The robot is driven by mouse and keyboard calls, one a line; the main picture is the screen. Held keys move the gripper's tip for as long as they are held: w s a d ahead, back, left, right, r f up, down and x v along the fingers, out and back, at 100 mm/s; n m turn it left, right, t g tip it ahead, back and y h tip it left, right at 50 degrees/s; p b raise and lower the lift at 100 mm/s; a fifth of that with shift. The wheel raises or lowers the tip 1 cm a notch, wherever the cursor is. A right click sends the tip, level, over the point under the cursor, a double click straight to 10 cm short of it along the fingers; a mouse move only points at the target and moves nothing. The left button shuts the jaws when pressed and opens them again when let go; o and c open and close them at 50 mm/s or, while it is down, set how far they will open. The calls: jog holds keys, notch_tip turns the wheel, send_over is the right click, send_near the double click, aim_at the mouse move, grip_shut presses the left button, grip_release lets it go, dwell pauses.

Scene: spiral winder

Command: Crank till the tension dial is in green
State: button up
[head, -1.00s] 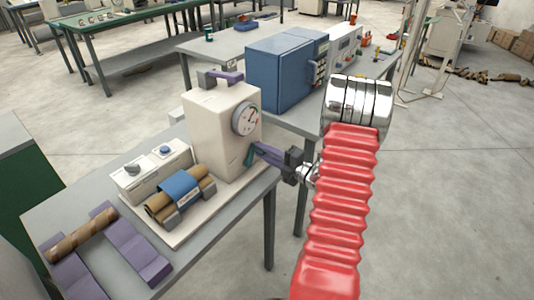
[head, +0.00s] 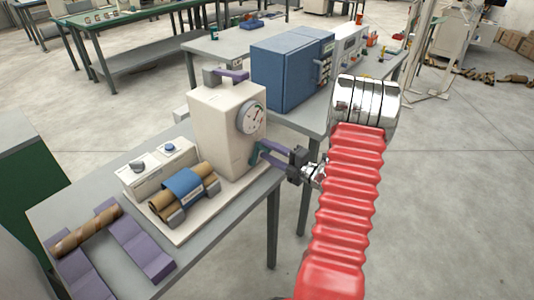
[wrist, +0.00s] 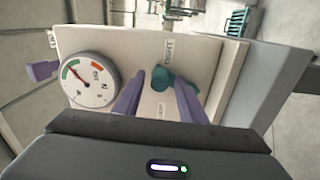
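The winder (head: 215,130) is a cream box on a base plate, with a round white tension dial (head: 251,118) on its face. In the wrist view the dial (wrist: 90,80) has green and red bands near its rim. A teal crank handle (wrist: 170,80) sits to the right of the dial. My gripper (wrist: 160,82) has its purple fingers apart, on either side of the handle. A gap shows beside the left finger. In the head view my gripper (head: 262,150) is at the handle, partly hiding it.
A brown roll with a blue band (head: 184,187) lies in front of the winder box. Another brown roll (head: 88,230) rests on purple supports at the left. A blue cabinet (head: 285,72) stands on the bench behind. Open floor lies to the right.

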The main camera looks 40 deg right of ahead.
jog(key=shift+s, duration=0.1)
jog(key=s+d, duration=0.2)
jog(key=s, duration=1.1)
jog(key=shift+s+d, duration=0.2)
jog(key=shift+d, duration=0.1)
jog(key=shift+f, duration=0.1)
